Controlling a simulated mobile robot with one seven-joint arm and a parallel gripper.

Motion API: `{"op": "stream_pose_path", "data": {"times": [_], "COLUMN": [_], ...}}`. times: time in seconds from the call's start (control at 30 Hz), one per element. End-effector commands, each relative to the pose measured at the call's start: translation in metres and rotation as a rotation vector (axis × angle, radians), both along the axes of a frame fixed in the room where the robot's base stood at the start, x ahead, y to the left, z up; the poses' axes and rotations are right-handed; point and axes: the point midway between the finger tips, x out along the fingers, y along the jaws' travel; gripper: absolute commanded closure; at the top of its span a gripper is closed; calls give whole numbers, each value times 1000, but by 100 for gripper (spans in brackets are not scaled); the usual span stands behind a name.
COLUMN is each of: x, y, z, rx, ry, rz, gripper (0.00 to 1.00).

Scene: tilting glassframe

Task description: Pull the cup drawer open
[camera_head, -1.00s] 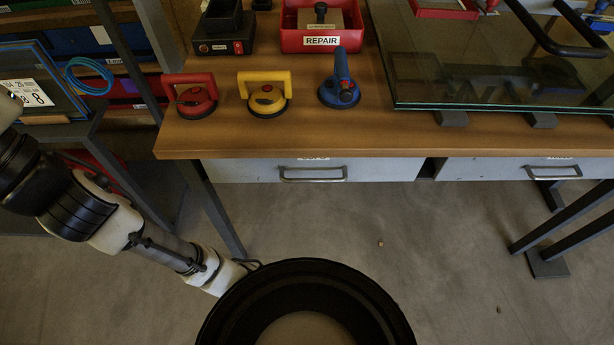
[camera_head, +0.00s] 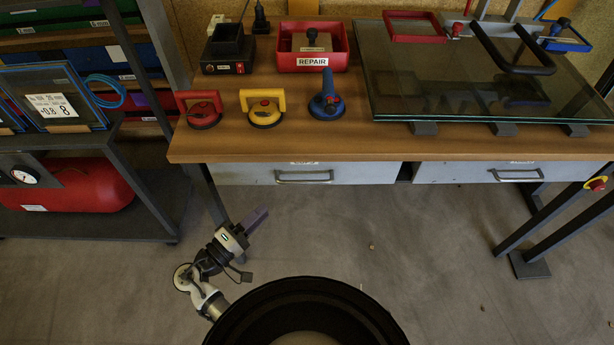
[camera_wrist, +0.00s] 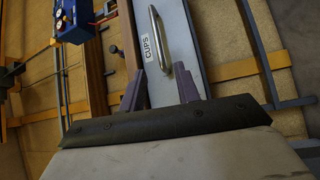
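The cup drawer (camera_wrist: 165,48) shows in the wrist view as a grey front with a "CUPS" label (camera_wrist: 147,45) and a metal bar handle (camera_wrist: 158,35). In the head view, the left drawer (camera_head: 245,174) under the tabletop has a matching handle (camera_head: 304,179); its label is too small to read there. It looks shut. My gripper (camera_wrist: 161,88) is open and empty, its two purple-grey fingers apart and pointing at the handle. The handle's near end shows between the fingertips, apparently short of contact. In the head view, my gripper (camera_head: 259,217) is low in front of the drawer's left end.
A second drawer (camera_head: 450,173) sits to the right. The wooden table (camera_head: 220,148) carries red, yellow and blue suction lifters (camera_head: 264,108), a REPAIR bin (camera_head: 312,48) and a glass pane (camera_head: 450,95). A table leg (camera_head: 205,195) stands left of my gripper.

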Motion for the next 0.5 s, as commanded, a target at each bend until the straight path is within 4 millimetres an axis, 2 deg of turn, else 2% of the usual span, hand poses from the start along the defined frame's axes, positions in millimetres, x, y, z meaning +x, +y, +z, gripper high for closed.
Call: {"op": "stream_pose_path", "data": {"times": [0.07, 0.17, 0.5], "x": [-4, 2, 49], "y": [-7, -14, -61], "z": [0, 2, 13], "rx": [-21, -25, -23], "ry": [-6, -8, -8], "rz": [-23, -29, -27], "gripper": [68, 68, 68]}}
